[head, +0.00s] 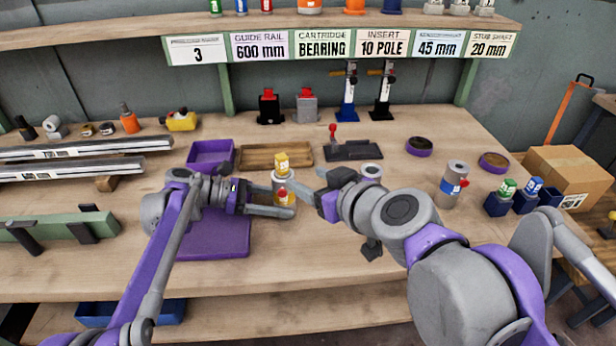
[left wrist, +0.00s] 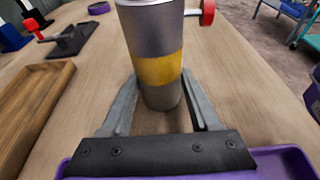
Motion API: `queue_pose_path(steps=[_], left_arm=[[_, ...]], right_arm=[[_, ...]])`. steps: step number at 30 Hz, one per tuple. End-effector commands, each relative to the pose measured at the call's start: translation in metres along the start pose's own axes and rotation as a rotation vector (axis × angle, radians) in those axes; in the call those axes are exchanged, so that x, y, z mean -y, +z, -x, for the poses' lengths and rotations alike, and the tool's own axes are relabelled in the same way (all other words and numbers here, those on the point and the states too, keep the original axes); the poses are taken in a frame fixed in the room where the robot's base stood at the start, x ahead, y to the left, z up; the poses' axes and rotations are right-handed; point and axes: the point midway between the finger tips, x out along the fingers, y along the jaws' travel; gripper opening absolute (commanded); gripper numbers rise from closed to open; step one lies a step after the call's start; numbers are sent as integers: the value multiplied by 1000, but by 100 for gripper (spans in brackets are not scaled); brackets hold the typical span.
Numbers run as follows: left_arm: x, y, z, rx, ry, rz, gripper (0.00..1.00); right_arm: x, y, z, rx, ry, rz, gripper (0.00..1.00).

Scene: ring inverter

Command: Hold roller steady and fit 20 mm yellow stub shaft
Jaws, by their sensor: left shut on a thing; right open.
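The roller (left wrist: 150,32) is a grey cylinder with a yellow band, standing upright. In the head view (head: 283,184) it stands at the table's middle. My left gripper (head: 292,205) is shut on it low down; its fingers (left wrist: 162,105) lie on either side of it in the left wrist view. The yellow stub shaft (head: 282,162) shows as a yellow block with a pale label at the roller's top. I cannot tell how deep it sits. My right gripper (head: 308,186) is open, just right of the roller; its fingertips are hard to make out.
A purple mat (head: 215,245) lies left of the roller, near a wooden tray (head: 250,157) and a black fixture (head: 352,151). Another grey cylinder with a blue band (head: 453,190) stands at right. Green (head: 507,188) and blue (head: 534,185) pieces sit in blue holders beyond it.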

Motion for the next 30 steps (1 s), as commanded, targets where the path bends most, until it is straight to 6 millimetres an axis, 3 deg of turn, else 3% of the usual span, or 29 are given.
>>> queue_pose_path(steps=[5, 6, 12, 23, 30], left_arm=[[0, 0, 0, 0, 0, 0, 31], [0, 0, 0, 0, 0, 0, 64], [0, 0, 0, 0, 0, 0, 97], [0, 0, 5, 0, 1, 0, 97], [-1, 0, 48, -1, 4, 2, 97]], right_arm=[[0, 0, 0, 0, 0, 0, 62], [0, 0, 0, 0, 0, 0, 62], [0, 0, 0, 0, 0, 0, 62], [0, 0, 0, 0, 0, 0, 62], [0, 0, 0, 0, 0, 0, 62]])
